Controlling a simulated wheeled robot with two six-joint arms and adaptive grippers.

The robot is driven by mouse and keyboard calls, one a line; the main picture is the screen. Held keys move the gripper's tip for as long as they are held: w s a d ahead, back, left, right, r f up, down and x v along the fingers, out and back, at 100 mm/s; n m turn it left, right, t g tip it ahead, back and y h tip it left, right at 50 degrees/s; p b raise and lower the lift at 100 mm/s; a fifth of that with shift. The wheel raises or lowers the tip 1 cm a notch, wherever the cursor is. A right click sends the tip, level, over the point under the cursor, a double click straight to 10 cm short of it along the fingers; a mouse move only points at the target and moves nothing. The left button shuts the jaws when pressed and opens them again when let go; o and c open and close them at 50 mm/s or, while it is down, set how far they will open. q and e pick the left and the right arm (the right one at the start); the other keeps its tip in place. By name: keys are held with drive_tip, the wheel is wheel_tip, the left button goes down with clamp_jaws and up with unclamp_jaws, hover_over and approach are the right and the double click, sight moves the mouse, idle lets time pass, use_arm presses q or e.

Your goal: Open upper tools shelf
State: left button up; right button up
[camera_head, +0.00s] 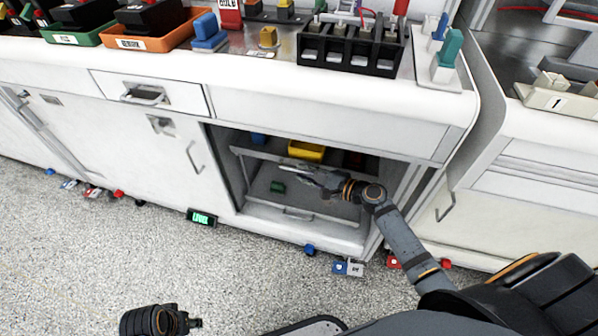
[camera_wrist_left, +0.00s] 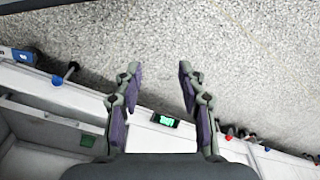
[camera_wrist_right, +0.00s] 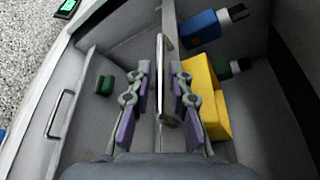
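The upper tools shelf (camera_head: 265,153) is inside the open cabinet bay and carries a yellow bin (camera_head: 306,151). My right gripper (camera_head: 305,178) reaches into the bay at that shelf's front. In the right wrist view the right gripper (camera_wrist_right: 160,80) is open, with the shelf's pale handle bar (camera_wrist_right: 160,50) between its fingers. The right finger is close to the bar; a gap shows on the left. My left gripper (camera_wrist_left: 158,85) is open and empty, low over the floor.
A lower shelf with a handle (camera_wrist_right: 60,113) and a green object (camera_wrist_right: 105,84) lies below. The worktop holds bins and a black terminal block (camera_head: 350,50). The speckled floor (camera_head: 90,260) is mostly clear.

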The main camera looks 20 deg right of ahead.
drive_tip(key=shift+x, duration=1.3)
clamp_jaws()
